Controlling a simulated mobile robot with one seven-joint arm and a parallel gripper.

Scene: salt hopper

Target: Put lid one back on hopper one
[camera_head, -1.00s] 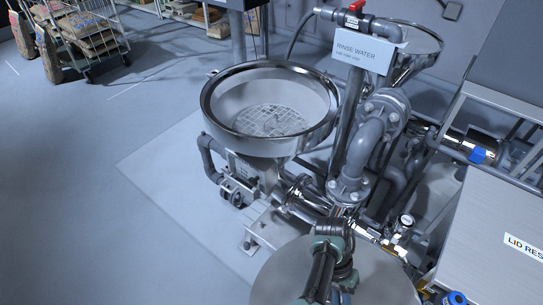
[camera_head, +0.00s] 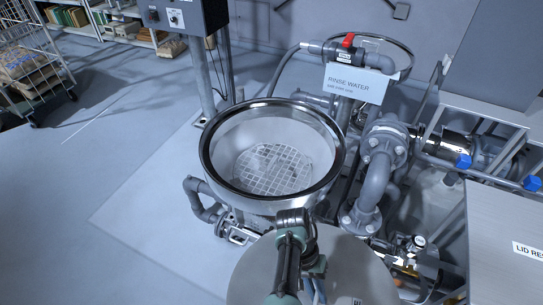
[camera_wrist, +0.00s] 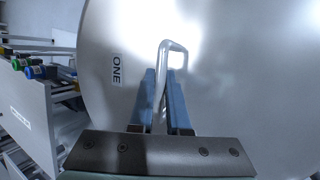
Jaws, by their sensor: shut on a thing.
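Lid one (camera_head: 362,268) is a large grey metal disc at the bottom of the head view, below and in front of an open hopper (camera_head: 338,150). In the wrist view the lid (camera_wrist: 245,85) fills most of the picture, with its "ONE" label (camera_wrist: 117,70) to the left. My gripper (camera_wrist: 162,88) is shut on the lid's bent metal handle (camera_wrist: 174,48), between two blue fingers.
Pipes with a "RINSE WATER" sign (camera_head: 358,84) and red valve (camera_head: 348,40) stand right of the hopper. A lid rest table (camera_head: 500,215) is at right.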

